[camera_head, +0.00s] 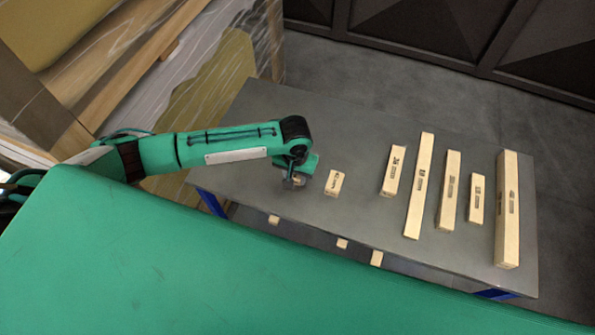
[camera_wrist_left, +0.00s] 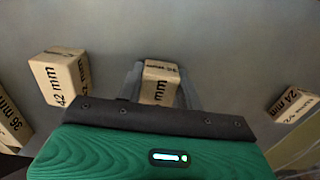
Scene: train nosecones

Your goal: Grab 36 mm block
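My left gripper (camera_head: 293,182) is low over the grey table's left part. In the left wrist view its two fingers (camera_wrist_left: 161,85) stand on either side of a small wooden block (camera_wrist_left: 160,76). A block marked 36 mm (camera_wrist_left: 9,118) is cut off at the left edge of the wrist view. A 42 mm block (camera_wrist_left: 64,77) stands beside the gripper and also shows in the head view (camera_head: 335,183). My right gripper is not in view.
A 24 mm block (camera_wrist_left: 295,110) is right in the wrist view. Small blocks (camera_head: 376,258) show below the table's front edge. The table (camera_head: 300,125) is clear behind the blocks.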

